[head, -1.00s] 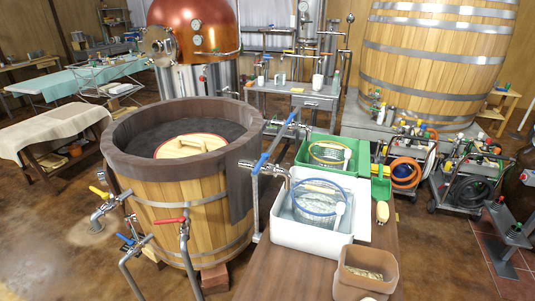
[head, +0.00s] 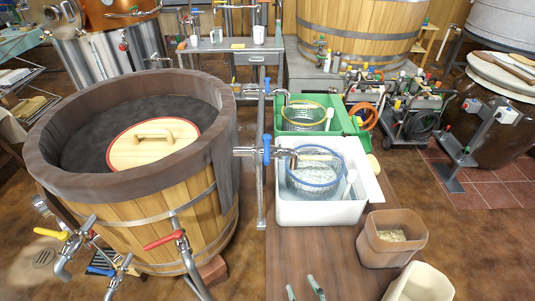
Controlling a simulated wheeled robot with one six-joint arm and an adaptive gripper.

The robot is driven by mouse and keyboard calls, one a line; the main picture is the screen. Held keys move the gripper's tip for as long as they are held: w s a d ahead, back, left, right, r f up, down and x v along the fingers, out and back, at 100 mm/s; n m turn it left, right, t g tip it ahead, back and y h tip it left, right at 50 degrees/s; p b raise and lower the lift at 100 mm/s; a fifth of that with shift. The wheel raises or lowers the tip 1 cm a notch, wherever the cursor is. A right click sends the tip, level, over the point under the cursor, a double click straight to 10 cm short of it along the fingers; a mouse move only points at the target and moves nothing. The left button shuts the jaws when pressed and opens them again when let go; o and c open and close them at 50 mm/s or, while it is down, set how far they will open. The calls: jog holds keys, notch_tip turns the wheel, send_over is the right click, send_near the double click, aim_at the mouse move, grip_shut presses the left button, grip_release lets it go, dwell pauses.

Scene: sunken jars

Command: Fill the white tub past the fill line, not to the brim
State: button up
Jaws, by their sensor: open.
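The white tub (head: 319,211) stands on the brown table, right of the wooden vat. A clear vessel with a blue rim (head: 314,183) and a white utensil (head: 350,184) are inside it. I cannot make out a fill line or the water level. I cannot tell whether water runs. Two slim prongs, apparently my gripper's fingertips (head: 303,289), show apart and empty at the bottom edge, well in front of the tub.
A green tub (head: 281,122) with a yellow-rimmed vessel and a second blue-handled tap (head: 267,86) is behind. A brown container (head: 393,246) and a cream container (head: 419,285) stand at the front right. The table (head: 315,247) is bare in front of the white tub.

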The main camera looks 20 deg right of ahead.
jog(key=w+a+r+h, duration=0.1)
jog(key=w+r, duration=0.2)
jog(key=w, duration=0.4)
jog(key=w+r+h, duration=0.1)
jog(key=w+r, duration=0.2)
jog(key=w, duration=0.4)
jog(key=m+t+h, duration=0.2)
jog(key=m+h, duration=0.2)
send_near(267, 150)
jog(key=w, duration=0.1)
jog(key=x, duration=0.7)
jog(key=f+x, duration=0.1)
jog(key=x, duration=0.2)
jog(key=shift+w+d+f, duration=0.1)
jog(key=shift+w+d, duration=0.15)
jog(key=shift+w, duration=0.05)
grip_shut()
